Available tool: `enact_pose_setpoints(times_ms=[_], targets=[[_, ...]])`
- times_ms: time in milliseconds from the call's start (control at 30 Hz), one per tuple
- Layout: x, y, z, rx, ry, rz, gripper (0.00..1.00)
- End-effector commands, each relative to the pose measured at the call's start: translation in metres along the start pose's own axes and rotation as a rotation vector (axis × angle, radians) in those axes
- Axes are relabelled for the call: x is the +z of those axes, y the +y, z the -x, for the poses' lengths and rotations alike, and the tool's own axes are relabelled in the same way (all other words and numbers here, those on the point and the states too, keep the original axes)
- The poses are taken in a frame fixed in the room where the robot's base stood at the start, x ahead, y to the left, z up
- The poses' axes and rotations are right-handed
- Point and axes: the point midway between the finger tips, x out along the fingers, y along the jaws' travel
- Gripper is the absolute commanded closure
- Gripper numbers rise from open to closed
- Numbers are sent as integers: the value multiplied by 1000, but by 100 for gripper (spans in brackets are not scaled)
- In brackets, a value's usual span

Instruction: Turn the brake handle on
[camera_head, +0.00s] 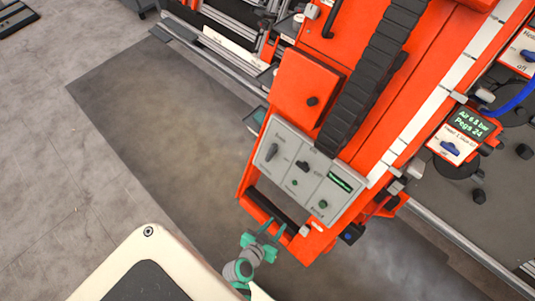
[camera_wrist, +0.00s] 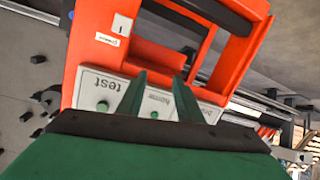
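The brake handle (camera_head: 272,151) is a small dark grey lever at the upper left of the light grey control panel (camera_head: 318,202) in the head view. The panel is fixed to the red gantry. My gripper (camera_head: 270,228) has green fingers and is below the panel, near the red frame's lower edge and apart from the brake handle. In the wrist view my gripper (camera_wrist: 160,76) is open with nothing between its fingers. The panel (camera_wrist: 120,108) shows upside down there, with "test" and "home" readable. The brake handle cannot be made out in the wrist view.
A black grab bar (camera_head: 272,208) crosses the red frame between my gripper and the panel. The panel also has a dark knob (camera_head: 302,165), a green button (camera_head: 323,204) and a small screen (camera_head: 340,182). A black cable chain (camera_head: 372,75) runs above.

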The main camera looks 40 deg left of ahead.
Motion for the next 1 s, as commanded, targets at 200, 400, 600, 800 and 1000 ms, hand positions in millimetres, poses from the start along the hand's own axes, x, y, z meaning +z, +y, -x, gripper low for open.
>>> enact_pose_setpoints(times_ms=[200,400,600,800,1000], targets=[[-56,-57,-32,117,172,-4,67],[-122,-113,-20,180,411,-88,67],[-161,-148,4,188,576,-169,67],[-174,-153,4,190,617,-193,67],[-191,-145,-20,192,616,-194,67]])
